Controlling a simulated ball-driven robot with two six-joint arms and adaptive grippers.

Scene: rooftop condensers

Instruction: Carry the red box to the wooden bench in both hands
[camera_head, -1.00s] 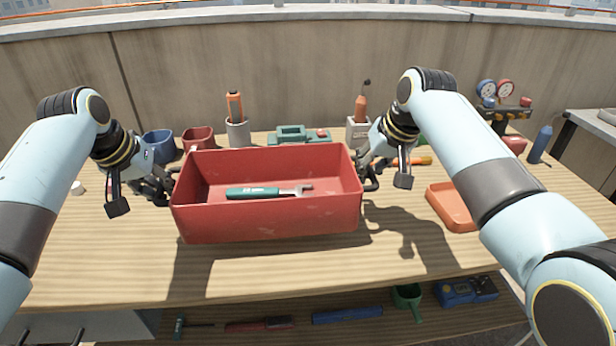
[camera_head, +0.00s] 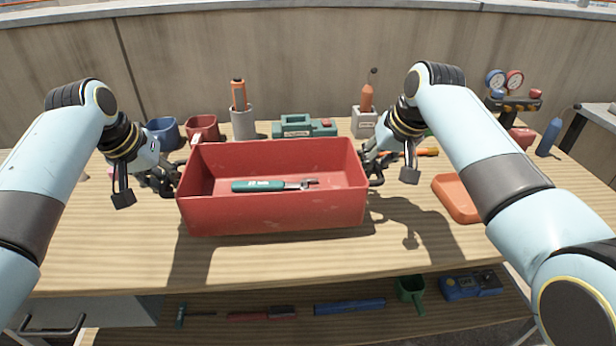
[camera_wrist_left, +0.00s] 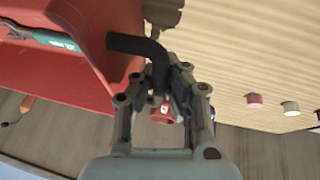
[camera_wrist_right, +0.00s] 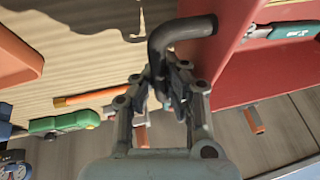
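The red box (camera_head: 270,212) is an open tray between my two grippers, over the wooden bench (camera_head: 110,262). Its shadow falls on the planks in front, and it appears held above the top, roughly level. A green-handled wrench (camera_head: 262,186) lies inside. My left gripper (camera_head: 168,180) is at the box's left end; in the left wrist view its fingers (camera_wrist_left: 168,88) are closed on a black bent handle (camera_wrist_left: 138,44). My right gripper (camera_head: 372,170) is at the right end; in the right wrist view its fingers (camera_wrist_right: 170,88) are closed on the matching handle (camera_wrist_right: 180,30).
Behind the box stand a blue mug (camera_head: 163,132), a red mug (camera_head: 204,127), a grey holder (camera_head: 242,124) and a green case (camera_head: 302,126). The front strip of the bench is bare.

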